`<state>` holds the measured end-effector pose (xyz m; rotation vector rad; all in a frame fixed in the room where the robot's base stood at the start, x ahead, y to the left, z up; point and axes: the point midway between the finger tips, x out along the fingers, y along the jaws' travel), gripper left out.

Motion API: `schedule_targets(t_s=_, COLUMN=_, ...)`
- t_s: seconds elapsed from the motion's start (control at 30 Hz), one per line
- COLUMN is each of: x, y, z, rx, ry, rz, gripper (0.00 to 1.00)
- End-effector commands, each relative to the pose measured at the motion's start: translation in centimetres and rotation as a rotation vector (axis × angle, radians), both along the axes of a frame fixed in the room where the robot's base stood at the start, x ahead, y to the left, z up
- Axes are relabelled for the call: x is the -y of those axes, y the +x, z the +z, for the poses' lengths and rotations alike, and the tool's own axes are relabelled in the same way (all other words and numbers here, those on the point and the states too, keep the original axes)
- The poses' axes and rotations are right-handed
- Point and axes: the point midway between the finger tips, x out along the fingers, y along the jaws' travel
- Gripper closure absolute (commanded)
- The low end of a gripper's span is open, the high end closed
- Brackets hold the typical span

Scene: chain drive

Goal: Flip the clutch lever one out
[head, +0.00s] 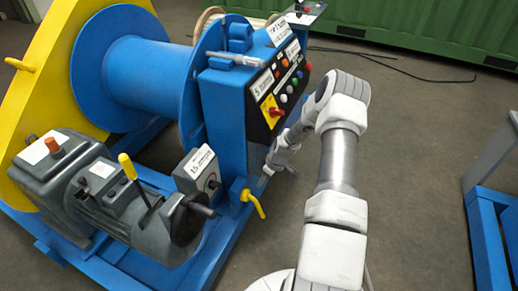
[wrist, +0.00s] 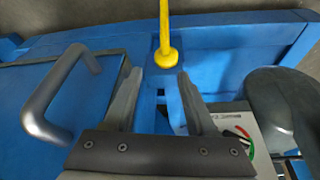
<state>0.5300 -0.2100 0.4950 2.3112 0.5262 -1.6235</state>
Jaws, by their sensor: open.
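A yellow lever (head: 253,202) with a bent handle sits low at the foot of the blue control post; it also shows in the wrist view (wrist: 165,40), its round knob end just past my fingertips. Another yellow-handled lever (head: 127,167) stands tilted on the grey gearbox. I cannot tell from any readable label which is clutch lever one. My gripper (wrist: 159,78) is open, with the fingers apart on either side of the line of the low lever and nothing between them. In the head view my gripper (head: 270,168) is small and partly hidden beside the post.
A grey bar handle (wrist: 60,95) is close left of my fingers, and a panel with a coloured dial (wrist: 240,135) close right. The button panel (head: 285,90) rises above. A black handwheel (head: 187,222) is left of the low lever.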

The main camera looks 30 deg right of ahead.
Motion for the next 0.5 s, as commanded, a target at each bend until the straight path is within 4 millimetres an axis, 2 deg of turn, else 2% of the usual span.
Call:
schedule_targets(t_s=0.03, x=-0.1, y=0.3, z=1.3, rx=-0.001, ry=-0.006, rz=-0.001, gripper=0.43)
schedule_targets(t_s=0.5, x=-1.4, y=1.1, z=10.5, rx=-0.032, ry=-0.043, rz=-0.039, gripper=0.43)
